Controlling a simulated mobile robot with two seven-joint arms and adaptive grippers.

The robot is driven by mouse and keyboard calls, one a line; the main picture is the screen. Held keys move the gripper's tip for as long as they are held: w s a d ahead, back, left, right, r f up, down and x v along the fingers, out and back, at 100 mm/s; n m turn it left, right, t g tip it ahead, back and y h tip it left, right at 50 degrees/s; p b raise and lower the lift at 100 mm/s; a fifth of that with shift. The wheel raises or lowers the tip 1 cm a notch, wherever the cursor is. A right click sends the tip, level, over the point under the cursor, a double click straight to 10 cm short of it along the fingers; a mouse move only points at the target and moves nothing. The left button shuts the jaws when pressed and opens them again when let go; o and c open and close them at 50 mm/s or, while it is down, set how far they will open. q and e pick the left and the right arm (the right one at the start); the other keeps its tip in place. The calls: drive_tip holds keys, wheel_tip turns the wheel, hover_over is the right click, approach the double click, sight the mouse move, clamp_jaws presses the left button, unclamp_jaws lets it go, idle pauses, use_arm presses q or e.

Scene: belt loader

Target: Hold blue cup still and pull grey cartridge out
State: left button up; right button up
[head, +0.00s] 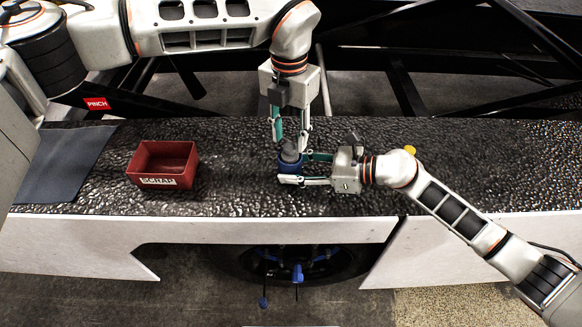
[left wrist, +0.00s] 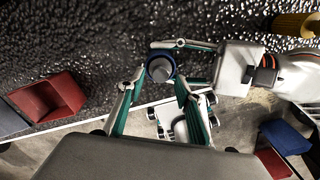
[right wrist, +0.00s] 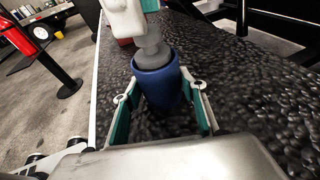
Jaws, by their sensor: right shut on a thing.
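The blue cup (head: 289,167) stands upright on the dark, bumpy belt in the head view. My right gripper (head: 291,168) reaches in from the right, shut on the cup, with a finger on either side; the right wrist view shows the cup (right wrist: 158,85) between its fingers. The grey cartridge (head: 290,151) sticks up out of the cup's mouth, its lower part hidden inside. My left gripper (head: 289,143) points down from above, its fingers open on either side of the cartridge top. In the left wrist view, gaps show beside the cartridge (left wrist: 160,70).
A red open bin (head: 163,164) labelled SCRAP stands on the belt to the left, apparently empty. A dark grey mat (head: 62,163) lies at the far left. A yellow object (head: 410,149) is partly hidden behind my right arm. The belt between bin and cup is clear.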

use_arm(q)
drive_tip(key=shift+f, duration=1.35)
drive_tip(key=shift+c, duration=0.4)
clamp_jaws()
drive_tip(key=shift+r, duration=0.75)
wheel_tip(320, 180, up, 8)
idle(0.9)
drive_tip(key=shift+f, duration=0.1)
